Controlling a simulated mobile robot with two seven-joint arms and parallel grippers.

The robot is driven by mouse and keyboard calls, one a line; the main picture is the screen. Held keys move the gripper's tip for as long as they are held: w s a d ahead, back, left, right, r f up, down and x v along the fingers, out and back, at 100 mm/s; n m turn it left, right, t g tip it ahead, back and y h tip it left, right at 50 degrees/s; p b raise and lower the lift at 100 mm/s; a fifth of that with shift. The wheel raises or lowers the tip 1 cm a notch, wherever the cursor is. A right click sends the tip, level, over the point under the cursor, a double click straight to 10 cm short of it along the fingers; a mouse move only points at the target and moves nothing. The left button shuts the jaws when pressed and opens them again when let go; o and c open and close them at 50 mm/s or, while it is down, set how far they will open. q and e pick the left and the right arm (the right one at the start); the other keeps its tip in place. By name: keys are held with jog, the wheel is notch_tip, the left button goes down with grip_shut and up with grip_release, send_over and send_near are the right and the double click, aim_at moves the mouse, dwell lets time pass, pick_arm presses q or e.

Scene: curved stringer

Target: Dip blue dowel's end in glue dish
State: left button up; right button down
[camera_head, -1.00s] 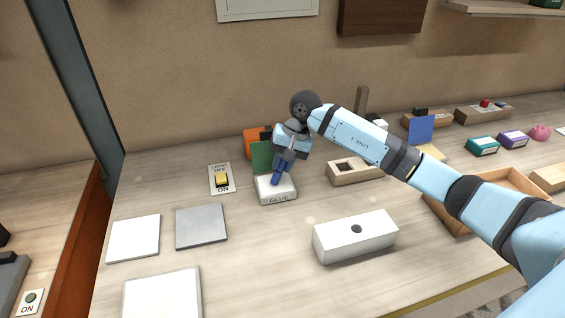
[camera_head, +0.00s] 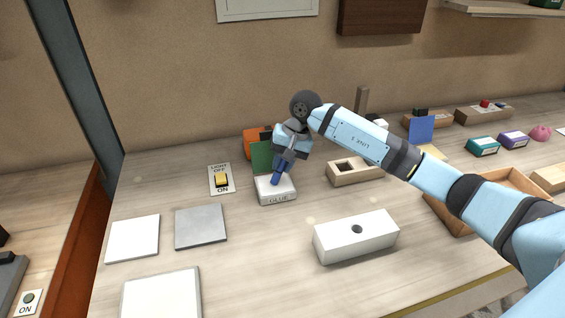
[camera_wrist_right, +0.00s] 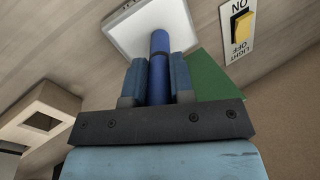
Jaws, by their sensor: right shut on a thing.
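The blue dowel (camera_head: 276,179) is held by my right gripper (camera_head: 285,160) and points down at the white glue dish (camera_head: 275,197), marked GLUE. In the right wrist view the dowel (camera_wrist_right: 160,58) sits between the two fingers of my right gripper (camera_wrist_right: 158,80), which are shut on it. Its far end overlaps the glue dish (camera_wrist_right: 125,32); I cannot tell exactly how deep it reaches. My left gripper is not in view.
A white block with a hole (camera_head: 356,238) stands at the front. A wooden block with a square hole (camera_head: 352,172) is right of the dish. A yellow light switch (camera_head: 221,180) is left of it. Flat plates (camera_head: 201,227) lie further left. An orange object (camera_head: 252,142) and green panel (camera_head: 262,156) stand behind.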

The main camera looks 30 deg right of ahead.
dwell(0.4)
jog(key=shift+r, duration=0.1)
jog(key=shift+r+p, duration=0.3)
jog(key=shift+r, duration=0.3)
jog(key=shift+r+p, duration=0.75)
jog(key=shift+r, duration=2)
